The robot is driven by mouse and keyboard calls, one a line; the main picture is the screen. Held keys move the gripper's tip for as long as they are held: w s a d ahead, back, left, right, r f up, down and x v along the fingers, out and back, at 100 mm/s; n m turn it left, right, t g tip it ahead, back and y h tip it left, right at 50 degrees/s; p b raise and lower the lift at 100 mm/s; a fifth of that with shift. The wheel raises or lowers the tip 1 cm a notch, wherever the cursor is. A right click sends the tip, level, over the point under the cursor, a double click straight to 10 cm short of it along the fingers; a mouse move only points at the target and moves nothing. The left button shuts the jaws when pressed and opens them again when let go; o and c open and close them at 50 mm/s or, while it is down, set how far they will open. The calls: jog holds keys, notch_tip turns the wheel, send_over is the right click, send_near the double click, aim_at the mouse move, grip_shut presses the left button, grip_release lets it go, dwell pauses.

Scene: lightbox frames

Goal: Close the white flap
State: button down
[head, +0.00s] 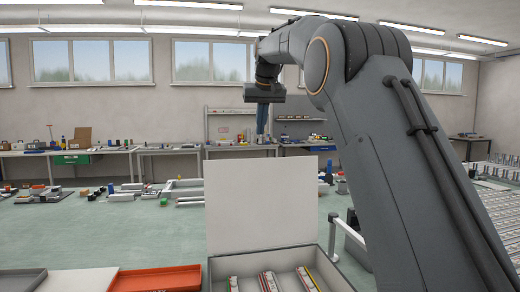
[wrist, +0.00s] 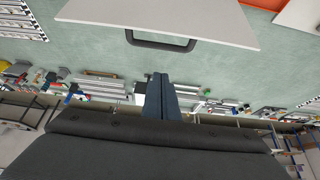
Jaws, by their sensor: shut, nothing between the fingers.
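The white flap (head: 262,200) stands upright, open, at the back of a grey box (head: 335,262) in the head view. In the wrist view the flap (wrist: 160,15) shows at the top, with a dark handle (wrist: 160,40) at its edge. My gripper (head: 263,130) is above the flap's top edge in the head view, fingers pointing down. In the wrist view its blue fingers (wrist: 160,78) are shut together and empty, with a visible gap to the handle. The handle is hidden in the head view.
The box holds several narrow striped items (head: 270,281). Scattered parts lie on the green floor behind. Workbenches (head: 170,150) line the far wall.

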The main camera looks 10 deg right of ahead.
jog(key=p+x, duration=0.1)
jog(key=x, duration=0.2)
jog(key=s+p+x, duration=0.1)
jog(key=x, duration=0.2)
jog(key=f+p+x, duration=0.1)
jog(key=x, duration=0.2)
jog(key=shift+s+d+r+p, duration=0.1)
jog(key=shift+s+d+p, duration=0.1)
jog(key=shift+s+p, duration=0.2)
jog(key=shift+s+f+p, duration=0.3)
jog(key=shift+s+p, duration=0.05)
jog(key=shift+s, duration=0.55)
